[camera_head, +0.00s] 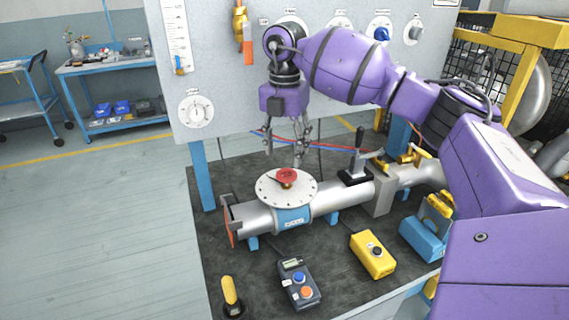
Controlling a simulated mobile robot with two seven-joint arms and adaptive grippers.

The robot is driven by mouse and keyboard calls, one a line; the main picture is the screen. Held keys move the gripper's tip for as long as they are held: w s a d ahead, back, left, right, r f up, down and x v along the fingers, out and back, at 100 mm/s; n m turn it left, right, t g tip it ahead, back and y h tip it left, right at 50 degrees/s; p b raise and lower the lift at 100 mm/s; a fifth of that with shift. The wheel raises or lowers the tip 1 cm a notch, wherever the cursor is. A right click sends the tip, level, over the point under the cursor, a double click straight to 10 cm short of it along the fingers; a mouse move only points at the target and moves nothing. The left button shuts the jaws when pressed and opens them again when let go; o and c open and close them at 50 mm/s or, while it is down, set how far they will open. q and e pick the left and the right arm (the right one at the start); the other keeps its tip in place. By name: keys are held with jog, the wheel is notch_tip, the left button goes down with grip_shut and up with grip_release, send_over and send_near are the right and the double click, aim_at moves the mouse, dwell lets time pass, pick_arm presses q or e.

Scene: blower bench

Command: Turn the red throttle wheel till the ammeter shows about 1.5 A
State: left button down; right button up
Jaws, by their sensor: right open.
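The red throttle wheel (287,174) sits on top of a round white dial plate (270,190), which is mounted on a grey horizontal pipe (330,201). My right gripper (299,155) points down with its fingers apart, just above and slightly right of the wheel. It holds nothing, and I cannot tell whether a fingertip touches the wheel. A round white gauge (196,110) is on the panel at the left; its reading is too small to make out. I cannot tell which gauge is the ammeter. My left gripper is not in view.
A black lever (358,142) and yellow valve handle (412,155) stand right of the wheel. A yellow button box (373,255), a dark control box (299,284) and a yellow-handled item (230,293) are in front. The grey panel (230,110) rises behind, partly hidden by my right arm.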

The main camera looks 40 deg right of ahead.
aim_at(284, 172)
notch_tip(284, 172, down, 5)
jog(key=shift+f, duration=0.45)
jog(key=shift+c, duration=0.6)
jog(key=c, duration=1)
jog(key=shift+o, duration=0.2)
jog(key=shift+r, duration=0.1)
jog(key=shift+n, duration=0.4)
